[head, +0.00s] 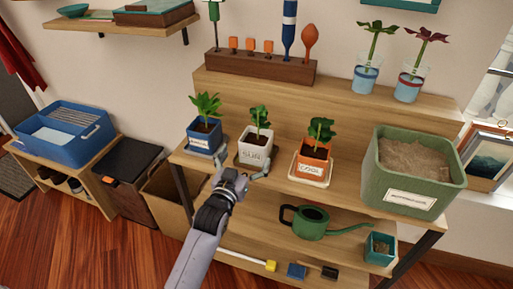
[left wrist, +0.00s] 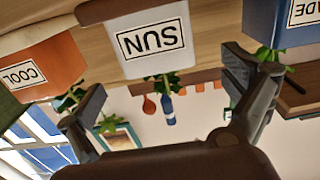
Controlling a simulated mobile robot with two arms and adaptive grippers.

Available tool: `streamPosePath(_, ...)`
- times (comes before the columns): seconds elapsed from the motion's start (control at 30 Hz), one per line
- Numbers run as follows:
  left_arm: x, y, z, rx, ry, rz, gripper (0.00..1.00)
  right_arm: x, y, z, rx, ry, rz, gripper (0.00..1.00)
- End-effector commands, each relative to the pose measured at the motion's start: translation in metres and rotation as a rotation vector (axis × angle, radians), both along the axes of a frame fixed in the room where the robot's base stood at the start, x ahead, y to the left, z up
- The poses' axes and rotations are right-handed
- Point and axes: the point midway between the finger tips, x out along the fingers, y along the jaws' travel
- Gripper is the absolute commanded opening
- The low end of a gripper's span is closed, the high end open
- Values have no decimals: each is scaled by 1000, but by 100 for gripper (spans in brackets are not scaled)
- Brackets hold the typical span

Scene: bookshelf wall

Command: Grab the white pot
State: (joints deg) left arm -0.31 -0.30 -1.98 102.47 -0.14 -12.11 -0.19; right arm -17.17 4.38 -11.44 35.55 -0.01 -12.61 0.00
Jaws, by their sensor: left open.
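The white pot (head: 254,156) with a "SUN" label holds a green plant and stands on the shelf between a blue and an orange pot. In the left wrist view the white pot (left wrist: 150,42) appears upside down, between the two fingers. My left gripper (head: 243,165) is open at the front of the white pot, one finger toward each side. In the left wrist view the left gripper (left wrist: 163,77) has a gap on both sides of the pot, and contact is not visible. My right gripper is not in view.
The blue pot (head: 204,138) is close on the left and the orange pot (head: 310,163) on the right. A green planter box (head: 410,190) stands at the right end. A green watering can (head: 311,222) is on the shelf below. A wooden tool rack (head: 262,68) stands behind.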

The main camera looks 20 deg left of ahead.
Motion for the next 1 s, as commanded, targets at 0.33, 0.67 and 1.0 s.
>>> streamPosePath(0.33, 37, -2, -1, -1, 1, 0, 98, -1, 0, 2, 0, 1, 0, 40)
streamPosePath(0.67, 77, -6, -6, 0, 0, 0, 98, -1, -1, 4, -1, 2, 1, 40)
streamPosePath(1.0, 86, -6, -7, 0, 1, 0, 98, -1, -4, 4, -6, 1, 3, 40)
